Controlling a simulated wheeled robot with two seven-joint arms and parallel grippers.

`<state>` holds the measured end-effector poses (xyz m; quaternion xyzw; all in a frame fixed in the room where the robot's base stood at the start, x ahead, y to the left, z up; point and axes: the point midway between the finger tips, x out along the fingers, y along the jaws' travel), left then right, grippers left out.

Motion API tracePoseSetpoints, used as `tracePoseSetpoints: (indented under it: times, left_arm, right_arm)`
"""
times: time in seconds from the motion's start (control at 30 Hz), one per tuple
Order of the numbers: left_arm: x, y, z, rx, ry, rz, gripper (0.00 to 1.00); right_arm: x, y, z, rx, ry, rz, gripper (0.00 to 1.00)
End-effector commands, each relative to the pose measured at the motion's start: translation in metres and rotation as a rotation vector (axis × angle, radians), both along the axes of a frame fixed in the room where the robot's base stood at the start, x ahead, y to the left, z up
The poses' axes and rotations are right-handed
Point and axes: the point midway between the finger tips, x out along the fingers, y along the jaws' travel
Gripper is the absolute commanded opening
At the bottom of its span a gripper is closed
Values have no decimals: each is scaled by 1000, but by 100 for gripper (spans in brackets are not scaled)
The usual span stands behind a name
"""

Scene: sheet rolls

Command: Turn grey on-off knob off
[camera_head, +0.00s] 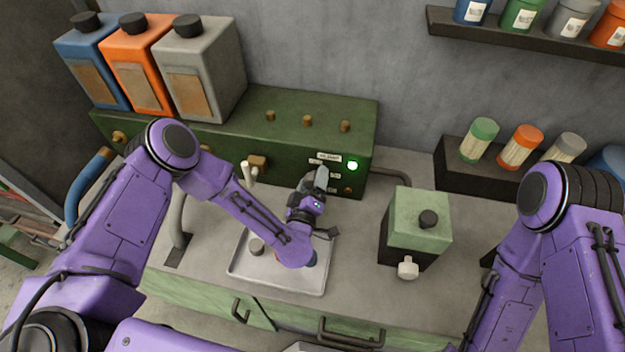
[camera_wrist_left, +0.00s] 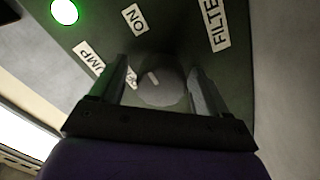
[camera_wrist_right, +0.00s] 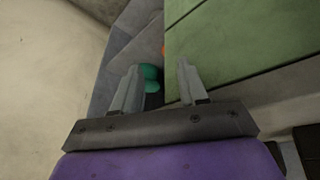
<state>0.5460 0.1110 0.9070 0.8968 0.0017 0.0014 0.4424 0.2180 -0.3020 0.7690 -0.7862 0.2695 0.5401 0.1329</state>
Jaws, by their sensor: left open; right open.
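The grey on-off knob (camera_wrist_left: 162,88) is round with a pale mark on its face. It sits on the green panel (camera_wrist_left: 100,30) near the labels "ON" and "PUMP" in the left wrist view. My left gripper (camera_wrist_left: 160,85) is open, with one finger on each side of the knob; I cannot tell whether they touch it. In the head view my left gripper (camera_head: 320,180) is at the front of the green box (camera_head: 230,150) and hides the knob. A green lamp (camera_head: 352,165) beside it is lit. My right gripper (camera_wrist_right: 160,88) is open and empty, away from the panel.
A metal tray (camera_head: 285,283) lies on the bench below my left arm. A pale green box with a black knob (camera_head: 428,218) and a white knob (camera_head: 408,268) stands to the right. Blue, orange and grey canisters (camera_head: 205,70) stand on the green box. A shelf (camera_head: 530,38) hangs upper right.

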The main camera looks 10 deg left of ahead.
Motion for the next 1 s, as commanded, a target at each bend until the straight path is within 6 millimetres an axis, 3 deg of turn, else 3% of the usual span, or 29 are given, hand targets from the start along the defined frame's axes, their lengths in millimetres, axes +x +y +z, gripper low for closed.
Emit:
tracePoseSetpoints:
  times: [0.03,0.07,0.2,0.23,0.67,1.0]
  left_arm:
    - [0,0,0,0,0,0,76]
    - [0,0,0,0,0,0,70]
    - [0,0,0,0,0,0,24]
    - [0,0,0,0,0,0,21]
    - [0,0,-3,-80,-2,-1,21]
    - [0,0,-6,-354,-3,-2,21]
  right_arm:
    - [0,0,0,0,0,0,43]
    - [0,0,0,0,0,0,43]
    - [0,0,0,0,0,0,43]
    - [0,0,0,0,0,0,43]
    - [0,0,-11,0,0,0,43]
    - [0,0,-41,0,0,0,43]
